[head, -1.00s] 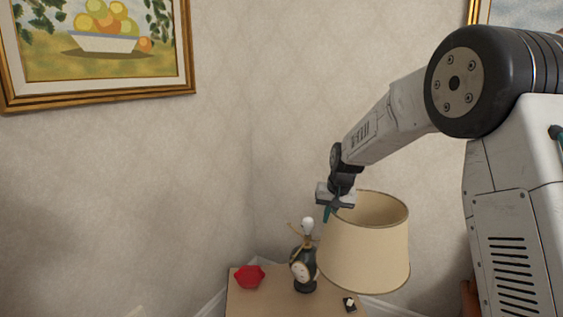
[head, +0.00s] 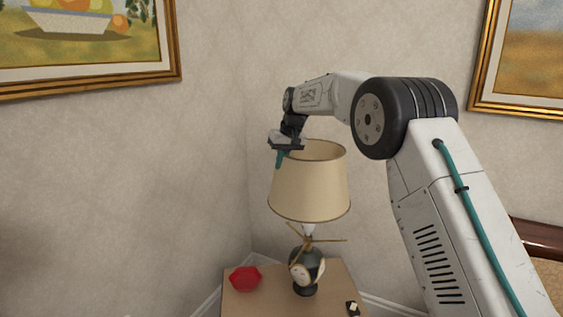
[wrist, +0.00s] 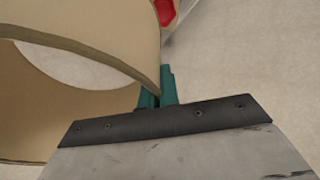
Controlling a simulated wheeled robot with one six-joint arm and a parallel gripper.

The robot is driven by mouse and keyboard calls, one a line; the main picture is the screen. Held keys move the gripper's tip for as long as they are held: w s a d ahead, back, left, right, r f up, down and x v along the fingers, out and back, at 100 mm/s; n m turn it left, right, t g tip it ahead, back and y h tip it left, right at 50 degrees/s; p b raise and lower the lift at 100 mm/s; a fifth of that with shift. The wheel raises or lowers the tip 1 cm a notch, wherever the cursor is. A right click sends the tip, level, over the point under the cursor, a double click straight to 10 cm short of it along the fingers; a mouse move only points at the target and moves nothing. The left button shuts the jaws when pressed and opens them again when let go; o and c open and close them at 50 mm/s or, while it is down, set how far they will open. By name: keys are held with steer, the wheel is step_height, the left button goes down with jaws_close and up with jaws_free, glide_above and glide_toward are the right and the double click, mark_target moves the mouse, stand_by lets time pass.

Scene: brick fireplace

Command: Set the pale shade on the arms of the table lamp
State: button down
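The pale shade (head: 308,187) hangs upright from my gripper (head: 281,158), which is shut on the left part of its upper rim. In the wrist view the teal fingers (wrist: 158,90) close on the rim of the shade (wrist: 95,42). The table lamp (head: 305,272) stands on a small table, with a dark and cream round body, a white bulb (head: 308,229) and thin brass arms (head: 325,240). The shade is above the lamp in the head view. Its lower edge appears just over the bulb, whose top is hidden. I cannot tell the exact gap.
A red bowl-like object (head: 245,279) sits left of the lamp on the wooden table (head: 262,303). A small dark item (head: 352,308) lies at the right front. Papered walls meet behind, with framed pictures (head: 85,45) on both sides.

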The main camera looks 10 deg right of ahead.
steer(key=shift+s+d, duration=0.1)
steer(key=shift+s+f, duration=0.1)
steer(key=shift+f, duration=9.15)
steer(key=c, duration=1.6)
jaws_free()
